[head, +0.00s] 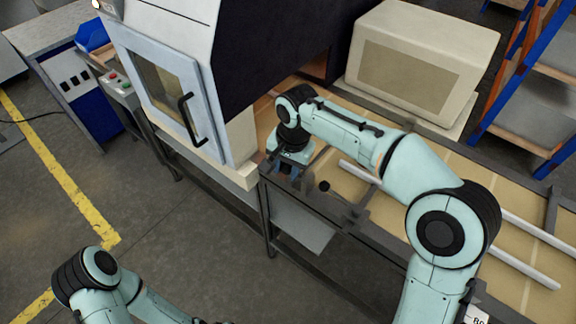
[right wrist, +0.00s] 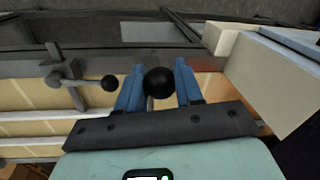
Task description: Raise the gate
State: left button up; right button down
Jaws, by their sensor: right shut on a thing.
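My right gripper (head: 291,170) is over the near edge of the conveyor, beside the pale machine. In the right wrist view, its two blue fingers (right wrist: 160,84) are on either side of a round black knob (right wrist: 158,82), shut on it. What the knob is fixed to is hidden. A second black knob (right wrist: 110,83) stands left of the fingers by a grey clamp-like fitting (right wrist: 60,72); it also shows in the head view (head: 324,186). I cannot tell which part is the gate. My left arm shows at the bottom left, its gripper out of view.
The machine's light-blue framed door (head: 168,80) with a black handle (head: 188,118) is shut. A beige box (head: 420,55) stands behind the conveyor (head: 470,235), which carries pale rails. A blue-and-orange rack (head: 525,80) is at the right.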

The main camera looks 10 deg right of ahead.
pick_arm(q)
jog(key=s+f+b, duration=0.4)
jog(key=f+b, duration=0.5)
jog(key=f, duration=0.1)
jog(key=w+a+f+n+t+y+b, duration=0.1)
jog(key=w+a+f+t+b, duration=0.2)
jog(key=w+f+b, duration=0.9)
jog(key=shift+a+f+t+y+b, duration=0.35)
jog(key=shift+a+f+b, duration=0.25)
jog(key=shift+a+f, duration=0.5)
pick_arm(e)
jog(key=s+a+f+t+h, duration=0.2)
jog(key=f+t+h, duration=0.1)
jog(key=f, duration=0.4)
jog(key=s+a+f+t+h, duration=0.1)
jog(key=a+f+t+h, duration=0.2)
jog(key=f, duration=0.4)
jog(key=shift+s+f+n+h, duration=0.2)
jog(key=shift+s+n+h, duration=0.2)
jog(key=shift+h, duration=0.5)
pick_arm(q)
jog(key=shift+a+r, duration=0.15)
jog(key=shift+r, duration=0.05)
pick_arm(e)
jog(key=c, duration=0.8)
grip_release()
jog(key=shift+d, duration=0.1)
jog(key=shift+o, duration=0.2)
jog(key=shift+r, duration=0.1)
jog(key=shift+t, duration=0.3)
